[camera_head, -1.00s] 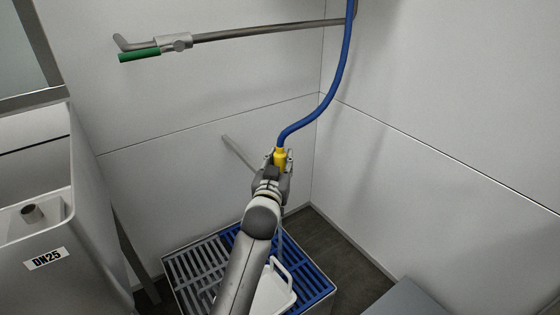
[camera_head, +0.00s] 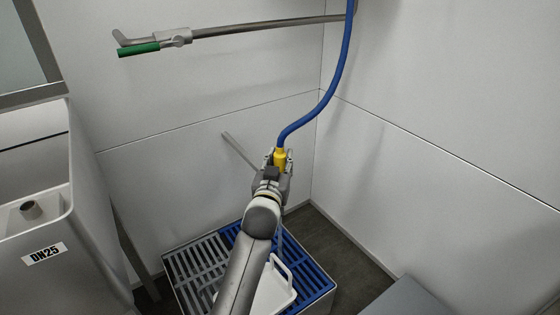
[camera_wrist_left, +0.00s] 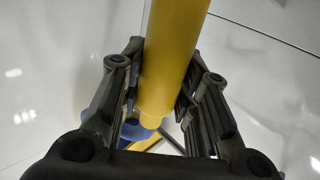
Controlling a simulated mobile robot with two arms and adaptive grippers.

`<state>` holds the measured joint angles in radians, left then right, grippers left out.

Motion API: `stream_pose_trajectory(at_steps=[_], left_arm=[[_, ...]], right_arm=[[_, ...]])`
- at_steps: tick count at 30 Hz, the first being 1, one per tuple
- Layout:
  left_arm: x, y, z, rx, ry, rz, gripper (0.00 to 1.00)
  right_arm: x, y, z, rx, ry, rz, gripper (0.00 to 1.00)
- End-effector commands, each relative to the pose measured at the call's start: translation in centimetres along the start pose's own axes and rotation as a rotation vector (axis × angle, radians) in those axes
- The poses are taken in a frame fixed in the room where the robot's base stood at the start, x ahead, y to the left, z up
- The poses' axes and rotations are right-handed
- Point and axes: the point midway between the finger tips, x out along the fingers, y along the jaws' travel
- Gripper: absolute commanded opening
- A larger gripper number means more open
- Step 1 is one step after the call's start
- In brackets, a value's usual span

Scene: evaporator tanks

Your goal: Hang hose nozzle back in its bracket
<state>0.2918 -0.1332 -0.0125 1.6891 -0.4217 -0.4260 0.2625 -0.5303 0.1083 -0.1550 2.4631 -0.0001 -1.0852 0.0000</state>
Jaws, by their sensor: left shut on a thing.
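The yellow hose nozzle (camera_head: 280,159) hangs at the lower end of the blue hose (camera_head: 332,89), which comes down from the top of the view. My left gripper (camera_head: 279,163) is shut on the nozzle, near the back wall. In the left wrist view the yellow nozzle (camera_wrist_left: 170,62) stands between the two fingers (camera_wrist_left: 160,90), with one finger on each side. A thin grey bar (camera_head: 240,150) on the wall passes behind the gripper; its near end is hidden, and I cannot tell whether it is the bracket. My right gripper is out of view.
A pipe with a green-handled valve (camera_head: 138,49) runs along the back wall above. A tank marked DN25 (camera_head: 45,254) stands at left. Below my arm is a crate with blue and grey grating (camera_head: 200,260) and a white handled container (camera_head: 274,296). Dark floor (camera_head: 345,252) shows at right.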

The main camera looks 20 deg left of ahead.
Motion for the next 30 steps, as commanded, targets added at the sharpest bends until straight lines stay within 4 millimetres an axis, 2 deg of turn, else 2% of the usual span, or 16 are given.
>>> stream_pose_trajectory(at_steps=[10,11,16,26,30], left_arm=[[0.0,0.0,-0.1,0.000,0.004,0.000,0.00],[0.0,0.0,-0.1,0.000,0.004,0.000,0.34],[0.0,0.0,-0.1,0.000,0.003,0.000,0.55],[-0.1,0.0,0.2,0.000,-0.004,0.000,0.55],[-1.1,0.0,0.3,0.000,-0.003,0.000,0.55]], right_arm=[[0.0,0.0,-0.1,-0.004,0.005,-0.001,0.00],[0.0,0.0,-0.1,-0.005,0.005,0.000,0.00],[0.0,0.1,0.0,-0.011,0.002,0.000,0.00],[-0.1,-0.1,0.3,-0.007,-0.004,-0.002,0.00],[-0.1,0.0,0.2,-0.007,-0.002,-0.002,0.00]])
